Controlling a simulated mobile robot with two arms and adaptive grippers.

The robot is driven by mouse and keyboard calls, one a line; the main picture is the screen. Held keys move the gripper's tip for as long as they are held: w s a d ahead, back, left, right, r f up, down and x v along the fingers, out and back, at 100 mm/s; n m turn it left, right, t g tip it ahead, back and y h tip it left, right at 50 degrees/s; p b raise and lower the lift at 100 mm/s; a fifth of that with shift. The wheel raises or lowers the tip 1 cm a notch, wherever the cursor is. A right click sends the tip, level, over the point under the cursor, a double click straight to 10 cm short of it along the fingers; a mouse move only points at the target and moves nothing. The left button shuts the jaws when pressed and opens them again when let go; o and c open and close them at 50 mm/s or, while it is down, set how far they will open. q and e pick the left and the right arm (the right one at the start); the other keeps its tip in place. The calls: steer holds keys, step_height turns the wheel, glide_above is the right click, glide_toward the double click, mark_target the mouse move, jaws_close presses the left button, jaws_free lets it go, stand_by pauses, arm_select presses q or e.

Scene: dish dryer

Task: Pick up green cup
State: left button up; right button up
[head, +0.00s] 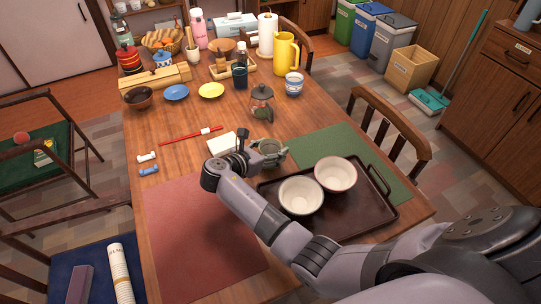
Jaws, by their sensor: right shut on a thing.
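The green cup (270,150), a greyish-green cup, stands near the middle of the table, just behind the dark tray and at the edge of the green mat. My right gripper (252,146) is at its left side, shut on it. The wrist and fingers hide part of the cup's left side. I cannot tell whether its base touches the table. My left gripper is not in view.
A dark tray (345,222) with two cream bowls lies right of my forearm. A glass teapot (262,104) stands close behind the cup. A white block (221,143) lies left of the gripper. The red mat (185,245) is bare.

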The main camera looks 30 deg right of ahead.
steer(key=c, duration=0.4)
steer(key=shift+c, duration=1.2)
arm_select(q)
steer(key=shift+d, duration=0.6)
